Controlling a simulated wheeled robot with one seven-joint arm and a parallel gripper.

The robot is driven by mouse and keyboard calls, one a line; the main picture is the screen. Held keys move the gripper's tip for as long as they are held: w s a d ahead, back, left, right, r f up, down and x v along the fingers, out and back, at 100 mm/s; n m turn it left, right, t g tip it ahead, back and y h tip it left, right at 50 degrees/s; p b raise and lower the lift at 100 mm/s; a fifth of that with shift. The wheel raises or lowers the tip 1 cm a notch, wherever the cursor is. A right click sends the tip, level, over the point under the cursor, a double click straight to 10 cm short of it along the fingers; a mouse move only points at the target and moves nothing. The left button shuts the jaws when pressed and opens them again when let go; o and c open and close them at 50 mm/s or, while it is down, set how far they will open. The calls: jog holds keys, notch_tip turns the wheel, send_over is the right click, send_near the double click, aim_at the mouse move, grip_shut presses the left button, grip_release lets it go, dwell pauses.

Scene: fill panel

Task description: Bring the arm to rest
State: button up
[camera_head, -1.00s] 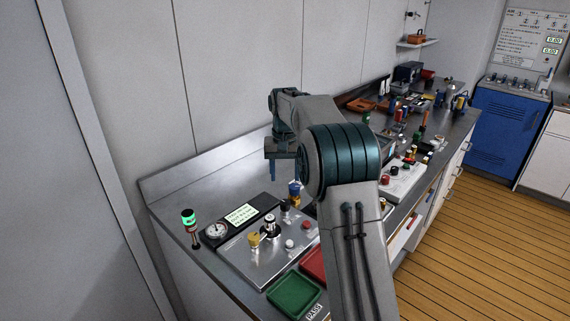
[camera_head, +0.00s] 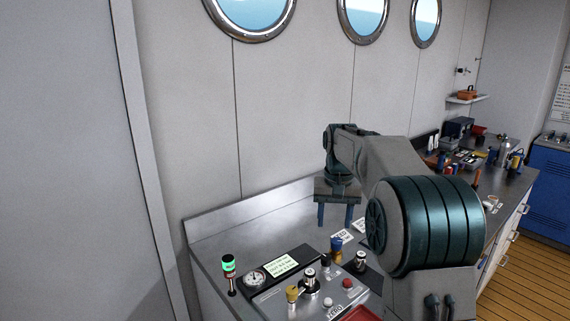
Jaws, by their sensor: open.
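My gripper (camera_head: 335,215) points down above the back of the steel bench (camera_head: 233,226). Its two blue fingers are apart, with nothing between them. My arm bends over the bench from the lower right and hides part of it. Below the gripper stands a blue knob or fitting with a brass-coloured part (camera_head: 336,249); a gap between it and the fingertips seems to show.
A fill panel (camera_head: 300,297) holds a gauge (camera_head: 256,277), a lit text display (camera_head: 280,265) and several knobs. A green-lit lamp (camera_head: 229,265) stands at its left. A red tray (camera_head: 362,314) shows at the bottom edge. Several tools crowd the bench's far end.

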jog(key=s+f+n+t, duration=0.1)
jog(key=s+f, duration=0.2)
jog(key=s, duration=1.3)
jog(key=s+f+t, duration=0.1)
jog(key=s+f, duration=0.2)
jog(key=s, duration=1.2)
jog(key=shift+s+n, duration=0.35)
jog(key=shift+n, duration=0.05)
